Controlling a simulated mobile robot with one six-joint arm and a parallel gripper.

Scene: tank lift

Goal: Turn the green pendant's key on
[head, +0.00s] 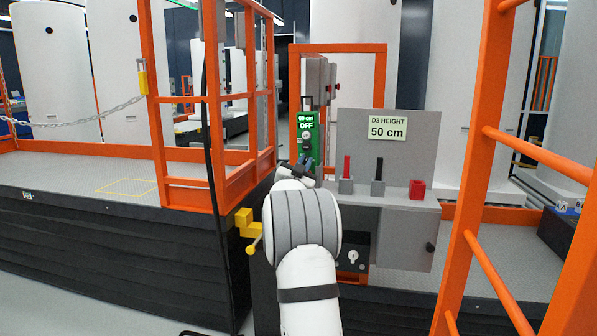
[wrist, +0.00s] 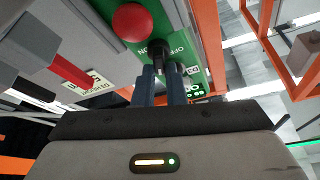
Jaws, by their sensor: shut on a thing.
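My gripper (wrist: 161,72) is shut on the black key (wrist: 158,50) of the pendant, one blue-grey finger on each side. How far the key is turned is hard to tell.
A grey board with a "D3 HEIGHT 50 cm" sign (head: 388,128) stands to the right, with a red lever (head: 347,168), a black lever (head: 379,170) and a red holder (head: 417,189). Orange rails (head: 475,170) stand at the right. A yellow handle (head: 247,224) juts out on the left.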

